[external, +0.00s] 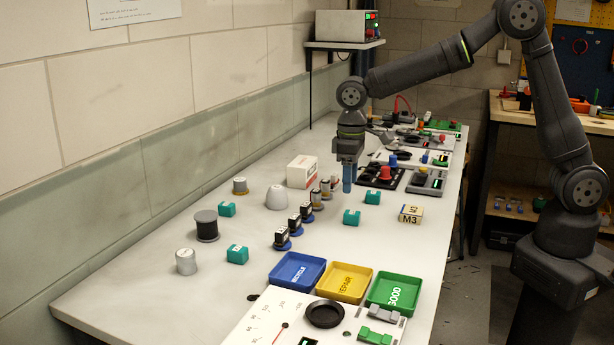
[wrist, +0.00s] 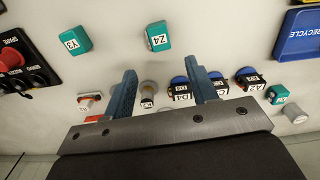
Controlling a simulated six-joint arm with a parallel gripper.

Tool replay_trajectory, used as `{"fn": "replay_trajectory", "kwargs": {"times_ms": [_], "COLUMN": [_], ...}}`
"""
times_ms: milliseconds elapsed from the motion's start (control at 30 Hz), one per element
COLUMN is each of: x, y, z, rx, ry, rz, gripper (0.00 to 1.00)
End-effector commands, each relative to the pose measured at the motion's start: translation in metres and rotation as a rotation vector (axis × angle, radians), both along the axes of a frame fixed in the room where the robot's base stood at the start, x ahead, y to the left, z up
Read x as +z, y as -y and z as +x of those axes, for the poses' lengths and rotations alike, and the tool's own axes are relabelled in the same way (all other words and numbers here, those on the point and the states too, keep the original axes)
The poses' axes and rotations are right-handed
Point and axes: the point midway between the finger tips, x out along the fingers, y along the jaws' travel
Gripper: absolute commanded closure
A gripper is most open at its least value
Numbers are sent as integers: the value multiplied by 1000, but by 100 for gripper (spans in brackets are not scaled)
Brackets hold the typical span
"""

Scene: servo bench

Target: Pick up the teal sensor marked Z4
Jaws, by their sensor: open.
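The teal sensor marked Z4 (wrist: 158,36) lies on the bench in the wrist view, label up, beyond my fingertips and between their lines. A teal block in the middle of the external view (external: 352,217) appears to be the same sensor; its mark is too small to read there. My gripper (external: 348,185) points down above the bench, close behind that block. In the wrist view my gripper (wrist: 163,76) has its two fingers wide apart with nothing held between them. A similar teal sensor marked Y3 (wrist: 75,40) lies left of Z4, apart from it.
A row of small servos (external: 295,225) stands left of my gripper. A blue RECYCLE tray (external: 298,270), yellow tray (external: 345,283) and green tray (external: 394,290) sit nearer the camera. A yellow-and-white M3 box (external: 411,214) stands right. Bare bench surrounds Z4.

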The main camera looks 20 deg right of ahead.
Motion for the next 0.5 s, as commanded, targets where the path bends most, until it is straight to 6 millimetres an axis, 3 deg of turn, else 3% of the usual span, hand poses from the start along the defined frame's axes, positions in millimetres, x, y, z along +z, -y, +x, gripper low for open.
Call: {"fn": "replay_trajectory", "kwargs": {"times_ms": [100, 500], "x": [-23, -62], "y": [0, 1], "z": [0, -3], "rx": [0, 0], "ry": [-1, -2], "rz": [-2, -2], "gripper": [47, 47]}}
